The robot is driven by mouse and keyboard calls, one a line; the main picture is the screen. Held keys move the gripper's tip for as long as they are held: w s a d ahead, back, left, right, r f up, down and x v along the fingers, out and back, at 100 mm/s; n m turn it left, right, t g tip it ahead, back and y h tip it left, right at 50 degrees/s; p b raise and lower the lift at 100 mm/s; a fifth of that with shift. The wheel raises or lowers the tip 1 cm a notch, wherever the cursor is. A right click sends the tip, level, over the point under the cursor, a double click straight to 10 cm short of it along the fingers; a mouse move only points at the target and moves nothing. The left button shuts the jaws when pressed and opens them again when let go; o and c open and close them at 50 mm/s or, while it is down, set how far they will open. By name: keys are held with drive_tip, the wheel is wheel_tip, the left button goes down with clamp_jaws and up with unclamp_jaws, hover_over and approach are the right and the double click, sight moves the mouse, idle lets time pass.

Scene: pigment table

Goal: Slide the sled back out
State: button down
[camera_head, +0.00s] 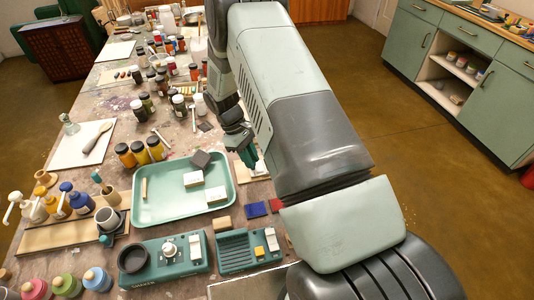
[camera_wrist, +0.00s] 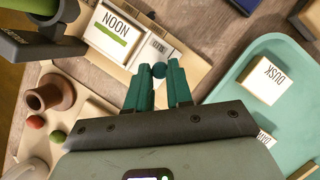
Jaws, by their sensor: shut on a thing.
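My gripper (camera_wrist: 158,82) is shut on a small round teal knob (camera_wrist: 158,70) in the wrist view. The knob sits at the near end of a pale sled-like piece (camera_wrist: 152,54) with a label too blurred to read. This piece lies beside a white block marked NOON (camera_wrist: 112,32) with a green stripe, on a beige board (camera_wrist: 85,70). How far the sled is in or out is hard to tell. In the head view my gripper (camera_head: 247,156) is low at the tray's right side, and my arm hides most of the board behind it.
A teal tray (camera_head: 140,212) holds white blocks; one reads DUSK (camera_wrist: 265,80) in the wrist view. A dark stand (camera_wrist: 40,45) is at the wrist view's upper left, close to the board. Paint jars (camera_head: 140,152) crowd the table's far part.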

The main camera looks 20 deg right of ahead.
drive_tip(key=a, duration=0.4)
drive_tip(key=shift+a, duration=0.2)
drive_tip(key=c, duration=1)
unclamp_jaws()
drive_tip(key=shift+w+r, duration=0.1)
drive_tip(key=shift+r, duration=0.15)
drive_tip(key=v, duration=1)
drive_tip(key=shift+a+r, duration=0.1)
drive_tip(key=shift+r, duration=0.05)
drive_tip(key=shift+r, duration=0.1)
